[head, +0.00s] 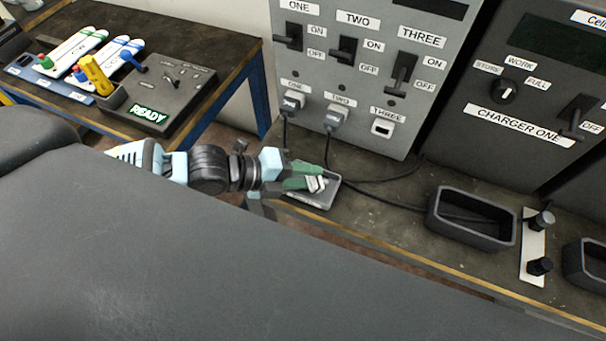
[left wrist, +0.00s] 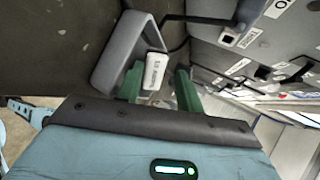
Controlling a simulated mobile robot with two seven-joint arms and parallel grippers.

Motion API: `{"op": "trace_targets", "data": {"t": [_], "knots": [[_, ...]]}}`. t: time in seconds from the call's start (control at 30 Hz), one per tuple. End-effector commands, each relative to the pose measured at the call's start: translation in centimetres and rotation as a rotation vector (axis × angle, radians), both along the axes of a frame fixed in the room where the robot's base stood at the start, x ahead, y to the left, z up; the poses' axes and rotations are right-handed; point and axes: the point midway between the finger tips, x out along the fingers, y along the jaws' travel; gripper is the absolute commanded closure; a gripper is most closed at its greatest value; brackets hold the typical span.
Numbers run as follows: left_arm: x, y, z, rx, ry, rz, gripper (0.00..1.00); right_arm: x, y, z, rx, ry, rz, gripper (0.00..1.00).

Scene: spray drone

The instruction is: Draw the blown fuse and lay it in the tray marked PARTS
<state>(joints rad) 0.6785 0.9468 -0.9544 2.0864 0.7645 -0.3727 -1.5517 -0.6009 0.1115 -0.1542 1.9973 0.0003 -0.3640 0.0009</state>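My left gripper (head: 314,180), with green fingers, is over a small grey tray (head: 326,201) on the bench below the grey panel. In the left wrist view the fingers (left wrist: 160,86) stand apart. A small white block (left wrist: 154,71) with dark lettering shows between them, nearer the left finger, inside the grey tray's rim (left wrist: 118,52). I cannot read its lettering or tell whether it is the fuse. In the head view the white piece is partly hidden by the fingers. No PARTS mark is readable. My right gripper is not in view.
Dark bins (head: 433,215) (head: 570,268) and a white plate with two black knobs (head: 532,245) stand on the bench at right. Cables (head: 375,181) run behind the tray. A panel (head: 345,90) with switches rises behind. A READY box (head: 165,85) sits on the left table.

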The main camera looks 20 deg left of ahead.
Motion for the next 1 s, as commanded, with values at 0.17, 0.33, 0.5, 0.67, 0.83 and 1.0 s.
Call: {"op": "trace_targets", "data": {"t": [0.17,0.33,0.5,0.67,0.83,1.0], "knots": [[-0.5,0.3,-1.1,0.016,0.024,0.001,0.54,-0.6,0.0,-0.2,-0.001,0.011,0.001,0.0],[-0.6,0.3,-1.3,0.018,0.027,0.001,0.54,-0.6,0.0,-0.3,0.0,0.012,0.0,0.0],[-0.9,0.8,-1.0,0.019,0.027,0.001,0.54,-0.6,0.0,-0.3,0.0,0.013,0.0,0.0],[-1.9,2.2,0.0,0.021,0.026,0.002,0.54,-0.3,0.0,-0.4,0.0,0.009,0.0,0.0],[-3.0,3.9,1.3,0.018,0.023,0.001,0.54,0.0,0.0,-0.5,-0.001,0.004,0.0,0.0],[-3.8,5.1,2.4,0.014,0.017,0.001,0.54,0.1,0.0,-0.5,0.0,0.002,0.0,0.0]]}}
